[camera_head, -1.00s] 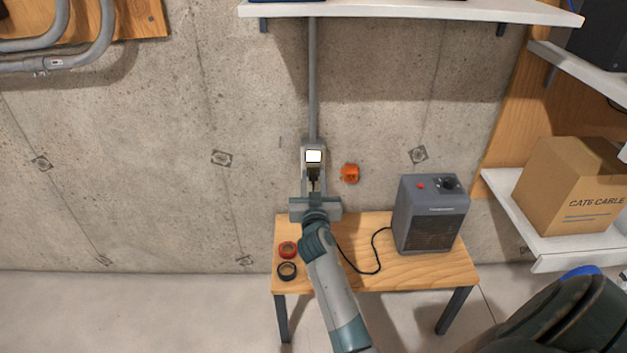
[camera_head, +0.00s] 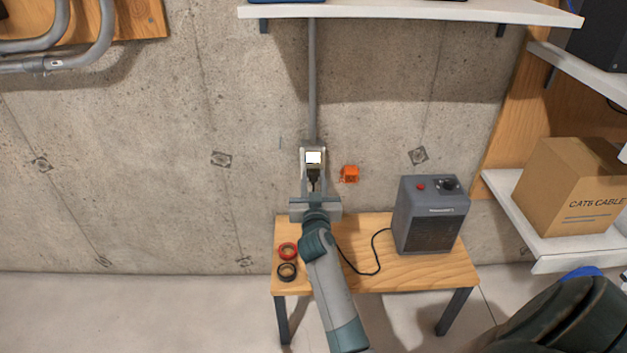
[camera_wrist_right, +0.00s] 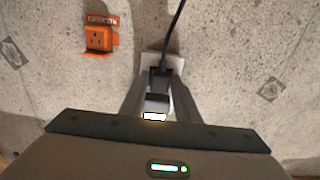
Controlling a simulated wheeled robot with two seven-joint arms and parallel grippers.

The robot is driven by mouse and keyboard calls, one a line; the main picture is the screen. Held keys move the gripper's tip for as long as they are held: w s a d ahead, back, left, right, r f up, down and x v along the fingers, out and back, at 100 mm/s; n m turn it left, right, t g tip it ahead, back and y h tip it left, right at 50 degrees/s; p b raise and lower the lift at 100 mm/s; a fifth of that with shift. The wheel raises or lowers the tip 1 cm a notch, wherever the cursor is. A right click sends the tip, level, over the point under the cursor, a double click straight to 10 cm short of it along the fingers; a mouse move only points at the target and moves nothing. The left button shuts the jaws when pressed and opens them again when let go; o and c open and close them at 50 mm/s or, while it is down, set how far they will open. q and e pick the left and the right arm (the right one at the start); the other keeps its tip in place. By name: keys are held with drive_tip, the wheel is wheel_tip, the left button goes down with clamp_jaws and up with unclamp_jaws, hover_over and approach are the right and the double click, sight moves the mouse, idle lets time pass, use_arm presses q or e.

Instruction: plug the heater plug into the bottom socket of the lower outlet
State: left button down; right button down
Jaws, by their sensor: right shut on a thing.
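My right gripper (camera_head: 313,168) is in front of the concrete wall, below the grey conduit. It is shut on the black heater plug (camera_head: 313,176), which also shows between the fingers in the right wrist view (camera_wrist_right: 158,78). The plug's black cord (camera_wrist_right: 175,35) runs away toward the top of that view. A pale outlet plate (camera_wrist_right: 176,63) shows behind the plug and fingers, mostly hidden. Whether the plug touches its sockets cannot be told. A bright white patch shows at the fingers. The grey heater (camera_head: 431,215) stands on the wooden bench. My left gripper is not in view.
A white shelf (camera_head: 400,11) is above.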

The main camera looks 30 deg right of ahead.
drive_tip(key=shift+w, duration=0.1)
idle(0.5)
drive_tip(key=c, duration=1.3)
unclamp_jaws()
drive_tip(key=shift+o, duration=0.2)
